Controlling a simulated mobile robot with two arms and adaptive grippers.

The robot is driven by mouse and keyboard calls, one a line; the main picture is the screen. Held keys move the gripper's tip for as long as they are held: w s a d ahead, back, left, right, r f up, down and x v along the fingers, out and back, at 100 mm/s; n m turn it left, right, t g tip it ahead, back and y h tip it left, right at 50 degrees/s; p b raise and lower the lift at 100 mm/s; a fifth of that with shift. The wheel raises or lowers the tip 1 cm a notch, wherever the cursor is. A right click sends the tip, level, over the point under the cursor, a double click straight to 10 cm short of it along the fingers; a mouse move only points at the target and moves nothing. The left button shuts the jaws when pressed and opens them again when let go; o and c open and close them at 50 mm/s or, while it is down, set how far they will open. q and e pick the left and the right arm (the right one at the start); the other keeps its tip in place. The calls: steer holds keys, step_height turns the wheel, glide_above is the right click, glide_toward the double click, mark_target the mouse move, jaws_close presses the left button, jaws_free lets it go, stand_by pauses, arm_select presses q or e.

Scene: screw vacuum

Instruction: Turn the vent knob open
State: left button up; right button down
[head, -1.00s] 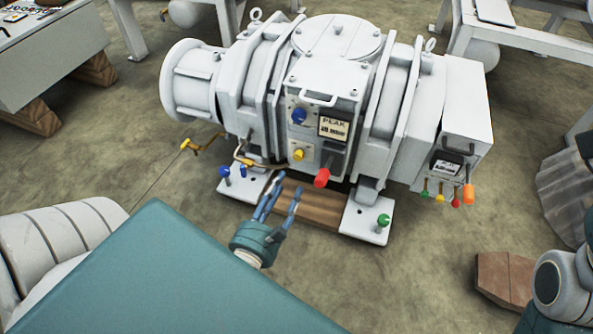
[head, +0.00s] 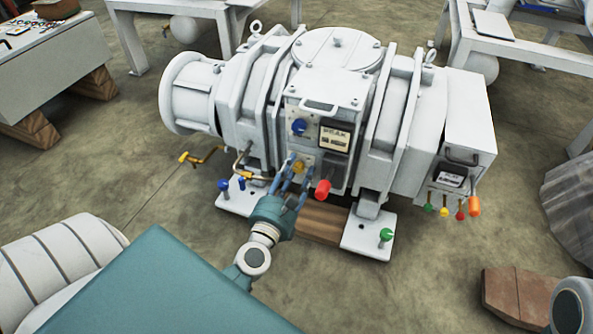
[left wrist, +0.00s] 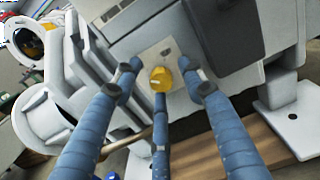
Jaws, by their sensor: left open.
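A yellow knob (head: 299,166) sits on a light plate on the front of a white vacuum pump (head: 335,87). A blue knob (head: 299,127) is above it and a red knob (head: 323,187) is lower right. No readable label shows which is the vent knob. My left gripper (head: 296,178) is open in front of the yellow knob. In the left wrist view, the knob (left wrist: 161,79) lies between the spread blue fingers, with the lower finger just below it. Contact cannot be told. My right gripper is out of view.
Small coloured valves, including an orange one (head: 474,206), hang at the pump's right end. A yellow-handled crank (head: 197,157) projects at left. Blue and green knobs stand on the base plates. A brown block (head: 515,300) lies on the floor at right.

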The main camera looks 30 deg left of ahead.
arm_select(q)
steer(key=shift+w, duration=0.1)
jaws_close()
stand_by(0.3)
steer(key=shift+m, duration=0.4)
